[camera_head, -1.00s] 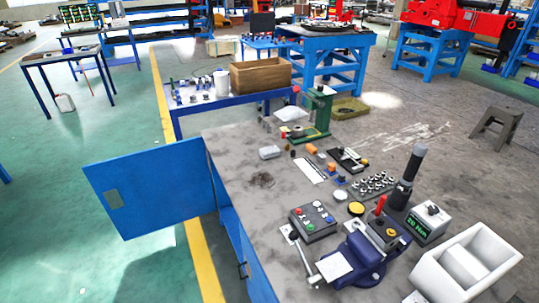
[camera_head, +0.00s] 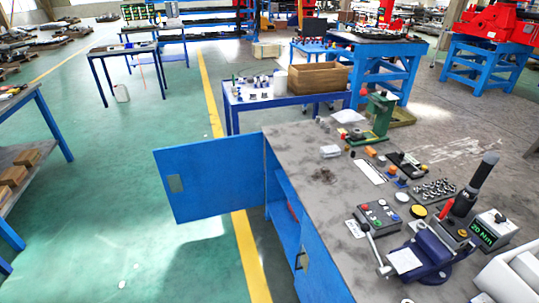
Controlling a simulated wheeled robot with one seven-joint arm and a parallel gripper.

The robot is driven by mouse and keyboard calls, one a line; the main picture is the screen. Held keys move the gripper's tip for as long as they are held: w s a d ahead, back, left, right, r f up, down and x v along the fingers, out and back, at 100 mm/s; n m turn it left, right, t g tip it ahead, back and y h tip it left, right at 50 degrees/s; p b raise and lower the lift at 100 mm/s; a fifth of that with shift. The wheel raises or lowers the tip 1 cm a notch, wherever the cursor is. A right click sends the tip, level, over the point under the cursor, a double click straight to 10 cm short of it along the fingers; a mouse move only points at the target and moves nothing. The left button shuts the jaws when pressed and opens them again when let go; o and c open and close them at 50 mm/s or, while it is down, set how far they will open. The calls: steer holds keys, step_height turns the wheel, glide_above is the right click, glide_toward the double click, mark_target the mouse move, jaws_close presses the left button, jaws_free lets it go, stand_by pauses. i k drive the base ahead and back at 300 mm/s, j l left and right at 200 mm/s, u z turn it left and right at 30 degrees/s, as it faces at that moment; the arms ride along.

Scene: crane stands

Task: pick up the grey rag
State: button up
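A dark grey crumpled patch (camera_head: 323,175) lies on the grey workbench top (camera_head: 300,145), near its left edge behind the open door. It looks like the grey rag, but it is small and flat, and I cannot tell it surely from a stain. A small light grey block-like thing (camera_head: 330,152) lies just beyond it. My gripper is not in view.
The bench's blue door (camera_head: 210,180) stands open to the left. A blue vise (camera_head: 425,255), a button box (camera_head: 380,215), a torque tester (camera_head: 490,228) and a green press (camera_head: 380,115) stand on the bench. Green floor (camera_head: 110,210) at left is clear.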

mark_target(332, 150)
steer(key=i+j+u, duration=0.2)
steer(key=i+u, duration=0.2)
steer(key=i+j+u, duration=0.1)
steer(key=i+u, duration=0.35)
steer(key=i, duration=1.9)
steer(key=i+z, duration=0.5)
steer(key=i+j+z, duration=0.25)
steer(key=i+z, duration=0.2)
steer(key=z, duration=0.45)
steer(key=k, duration=0.05)
